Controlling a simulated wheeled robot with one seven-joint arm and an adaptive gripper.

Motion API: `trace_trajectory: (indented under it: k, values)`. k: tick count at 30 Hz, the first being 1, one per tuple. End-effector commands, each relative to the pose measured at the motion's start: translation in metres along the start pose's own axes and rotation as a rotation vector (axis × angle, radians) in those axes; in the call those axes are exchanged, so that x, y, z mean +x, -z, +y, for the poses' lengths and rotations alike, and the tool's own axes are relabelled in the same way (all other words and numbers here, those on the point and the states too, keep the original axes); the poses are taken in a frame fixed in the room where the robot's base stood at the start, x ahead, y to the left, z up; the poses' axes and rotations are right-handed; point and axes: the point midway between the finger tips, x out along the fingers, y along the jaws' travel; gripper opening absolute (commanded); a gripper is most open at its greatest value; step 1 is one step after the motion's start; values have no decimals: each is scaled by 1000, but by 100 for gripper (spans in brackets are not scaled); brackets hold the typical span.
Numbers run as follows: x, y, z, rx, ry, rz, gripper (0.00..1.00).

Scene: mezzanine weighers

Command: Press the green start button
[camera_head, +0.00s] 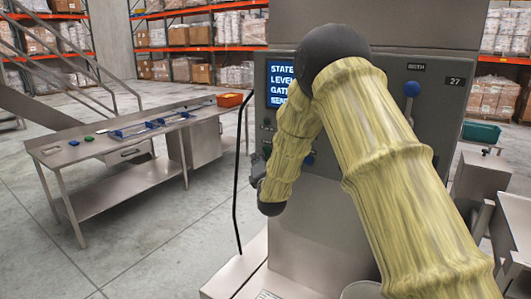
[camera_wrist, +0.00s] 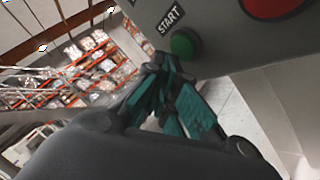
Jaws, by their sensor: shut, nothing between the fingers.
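The green start button (camera_wrist: 186,43) shows in the wrist view as a round domed button on a grey panel face, beside a "START" label (camera_wrist: 170,19). My gripper (camera_wrist: 160,64) has dark fingers with teal parts. It is shut and empty, its tips close to the button's lower left edge in the picture; I cannot tell whether they touch it. In the head view my yellow-sleeved arm hangs in front of the grey machine cabinet (camera_head: 430,75) and hides the green button. My gripper (camera_head: 258,170) shows there only partly, at the cabinet's left side.
A large red button (camera_wrist: 270,5) is on the same panel. The cabinet carries a lit screen (camera_head: 281,75) and a blue-knobbed lever (camera_head: 411,89). A black cable or rod (camera_head: 237,190) stands left of it. A steel table (camera_head: 110,135) is farther left, with open floor between.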

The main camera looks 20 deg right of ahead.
Motion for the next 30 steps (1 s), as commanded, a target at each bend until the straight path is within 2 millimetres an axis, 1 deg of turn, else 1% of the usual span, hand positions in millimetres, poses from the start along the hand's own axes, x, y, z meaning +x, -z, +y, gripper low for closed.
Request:
trace_trajectory:
  k: [7, 30]
  values:
    - [5, -2, -3, 0, 0, 0, 0]
    - [7, -5, -5, -1, -1, 0, 0]
